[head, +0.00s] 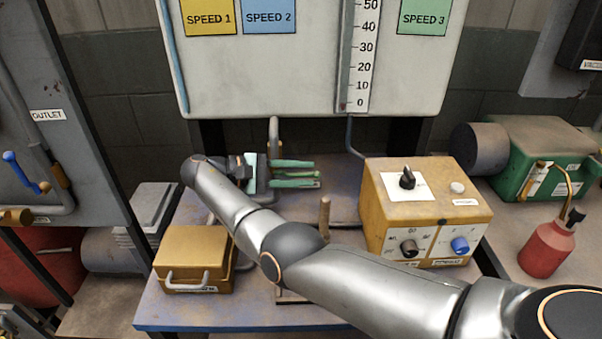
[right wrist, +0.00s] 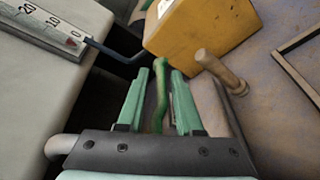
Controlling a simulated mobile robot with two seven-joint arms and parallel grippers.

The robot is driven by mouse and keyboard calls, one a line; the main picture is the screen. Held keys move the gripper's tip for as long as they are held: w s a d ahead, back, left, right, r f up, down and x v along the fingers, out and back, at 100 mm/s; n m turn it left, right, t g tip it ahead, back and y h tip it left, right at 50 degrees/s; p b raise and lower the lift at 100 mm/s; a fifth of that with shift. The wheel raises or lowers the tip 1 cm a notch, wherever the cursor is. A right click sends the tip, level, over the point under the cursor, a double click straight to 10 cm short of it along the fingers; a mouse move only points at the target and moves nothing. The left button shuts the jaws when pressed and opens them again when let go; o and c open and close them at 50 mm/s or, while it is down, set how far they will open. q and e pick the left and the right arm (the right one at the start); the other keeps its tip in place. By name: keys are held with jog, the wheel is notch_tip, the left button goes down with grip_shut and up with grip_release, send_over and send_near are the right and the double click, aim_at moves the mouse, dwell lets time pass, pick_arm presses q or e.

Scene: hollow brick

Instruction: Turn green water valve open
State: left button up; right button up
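The green water valve handle (right wrist: 161,98) shows in the right wrist view as a slim green lever between the two pale green fingers of my right gripper (right wrist: 160,92). The fingers stand apart, one on each side of the lever, with a gap visible on the right side. In the head view my right gripper (head: 296,173) is over the back of the blue-edged table, and the valve handle is small and mostly hidden among the fingers. The valve's body is hidden. My left gripper is not in view.
A yellow control box (head: 440,180) with knobs stands right of the gripper. A wooden-coloured peg handle (head: 324,215) rises near it. A small yellow box (head: 192,258) sits front left. A white panel with a gauge (head: 357,60) hangs behind. A red oil can (head: 546,248) stands far right.

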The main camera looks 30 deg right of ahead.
grip_shut()
dwell(1.1)
